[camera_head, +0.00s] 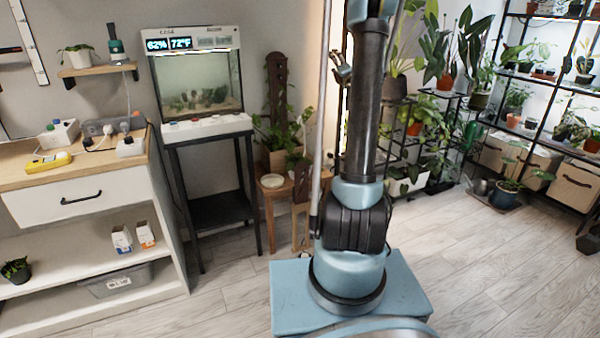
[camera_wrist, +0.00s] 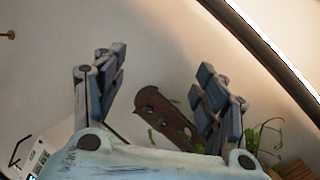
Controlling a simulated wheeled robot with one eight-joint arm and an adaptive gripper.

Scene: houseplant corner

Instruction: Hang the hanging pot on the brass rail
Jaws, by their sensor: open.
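My gripper (camera_wrist: 165,88) is open and empty in the wrist view, its two padded fingers spread wide apart. Between and behind the fingers is a dark brown board with holes (camera_wrist: 165,117), with green leaves beside it. A short brass-coloured piece (camera_wrist: 8,35) sticks out from the wall at the upper left of the wrist view; I cannot tell whether it belongs to the brass rail. I cannot pick out the hanging pot for sure in either view. My arm hides part of the middle of the head view.
A lit tank (camera_head: 200,85) stands on a black stand, left of a small wooden stool (camera_head: 272,182). A wooden-topped cabinet (camera_head: 100,163) is at left, under a small wall shelf (camera_head: 97,70). Plant racks (camera_head: 497,70) fill the right. The grey floor (camera_head: 500,260) at front right is clear.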

